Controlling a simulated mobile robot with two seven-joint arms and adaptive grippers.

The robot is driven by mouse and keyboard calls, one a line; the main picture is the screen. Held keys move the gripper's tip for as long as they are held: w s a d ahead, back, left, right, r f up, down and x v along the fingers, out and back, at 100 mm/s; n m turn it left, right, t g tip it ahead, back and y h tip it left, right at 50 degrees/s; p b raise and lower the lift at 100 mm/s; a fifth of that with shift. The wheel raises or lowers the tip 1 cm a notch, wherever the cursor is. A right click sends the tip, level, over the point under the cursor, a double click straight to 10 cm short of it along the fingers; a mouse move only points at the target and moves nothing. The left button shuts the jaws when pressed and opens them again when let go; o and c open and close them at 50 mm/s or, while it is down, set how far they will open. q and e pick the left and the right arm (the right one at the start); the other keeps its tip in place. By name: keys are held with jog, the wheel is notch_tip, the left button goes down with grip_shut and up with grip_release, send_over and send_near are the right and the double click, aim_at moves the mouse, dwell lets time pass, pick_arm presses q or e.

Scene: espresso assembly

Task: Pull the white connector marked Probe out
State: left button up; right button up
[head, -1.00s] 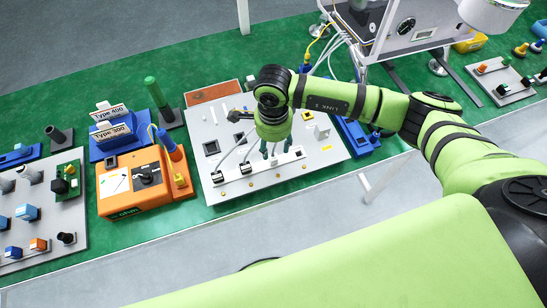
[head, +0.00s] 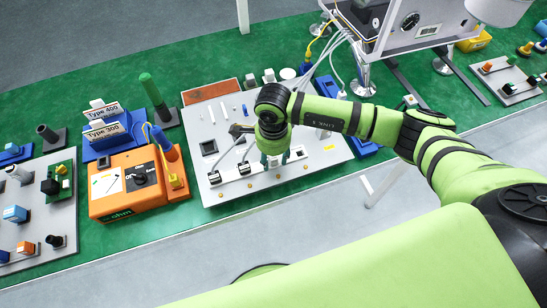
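My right gripper (head: 274,158) reaches down over a light grey board (head: 322,165). Two small white-and-black connectors, one at the left (head: 215,177) and one nearer the gripper (head: 245,168), sit in the row with grey cables. The gripper and wrist hide part of the row. The Probe label is too small to read, so I cannot tell which connector bears it. My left gripper is not in view.
An orange ohm meter box (head: 117,208) and a blue stand (head: 88,143) with Type 400 and Type 300 cards stand left of the board. A large instrument (head: 400,35) with cables stands at the back right.

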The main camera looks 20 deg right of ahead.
grip_shut()
jog(key=shift+r, duration=0.3)
jog(key=shift+r+p, duration=0.65)
jog(key=shift+r, duration=0.15)
dwell(0.8)
jog(key=shift+r+p, duration=0.45)
jog(key=shift+r, duration=0.4)
jog(key=shift+r, duration=0.1)
jog(key=shift+r+p, duration=0.7)
jog(key=shift+r, duration=0.75)
